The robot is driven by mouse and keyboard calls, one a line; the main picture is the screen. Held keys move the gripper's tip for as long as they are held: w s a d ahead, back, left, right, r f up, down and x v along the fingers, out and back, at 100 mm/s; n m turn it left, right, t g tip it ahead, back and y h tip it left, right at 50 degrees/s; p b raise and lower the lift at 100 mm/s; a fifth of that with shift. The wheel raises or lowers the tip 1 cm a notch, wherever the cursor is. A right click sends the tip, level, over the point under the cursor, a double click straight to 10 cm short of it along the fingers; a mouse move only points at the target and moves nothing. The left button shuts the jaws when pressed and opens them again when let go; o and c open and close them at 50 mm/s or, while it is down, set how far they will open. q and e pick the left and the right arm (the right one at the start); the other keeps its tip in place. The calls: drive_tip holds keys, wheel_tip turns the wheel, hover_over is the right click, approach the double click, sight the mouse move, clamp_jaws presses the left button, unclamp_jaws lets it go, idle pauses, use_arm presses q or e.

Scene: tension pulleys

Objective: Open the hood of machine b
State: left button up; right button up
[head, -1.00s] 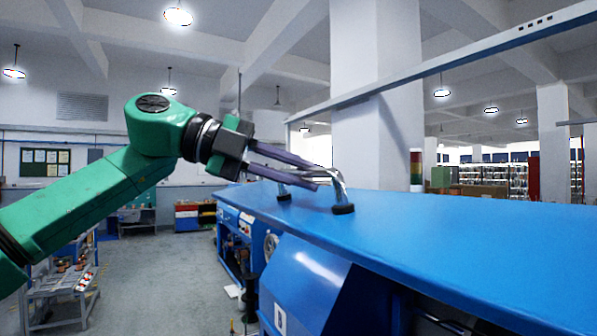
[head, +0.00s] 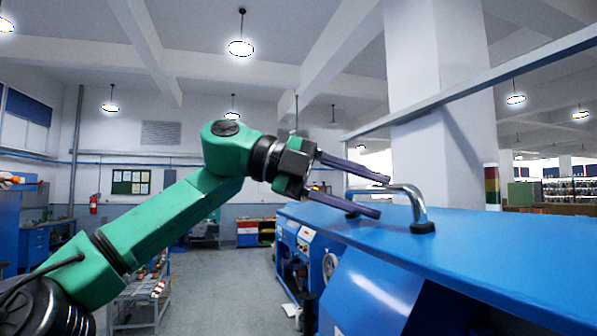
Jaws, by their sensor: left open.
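The blue hood (head: 500,252) of a machine fills the right of the head view and looks closed. A chrome handle (head: 416,200) with black feet stands on its upper surface near the left end. No letter shows clearly on the machine. My left gripper (head: 384,196) is open at the handle, its two purple fingers spread one above the other. The fingertips overlap the handle's bar in the picture. I cannot tell whether they touch it. My right gripper is out of view.
A blue front panel (head: 385,300) lies below the hood. A signal tower (head: 491,187) and a white pillar (head: 440,90) stand behind. A grey trolley (head: 150,292) stands at lower left. The floor (head: 225,275) between is mostly clear.

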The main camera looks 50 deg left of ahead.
use_arm(q)
drive_tip(key=v, duration=1.3)
drive_tip(key=shift+s, duration=0.3)
drive_tip(key=shift+w+a, duration=0.1)
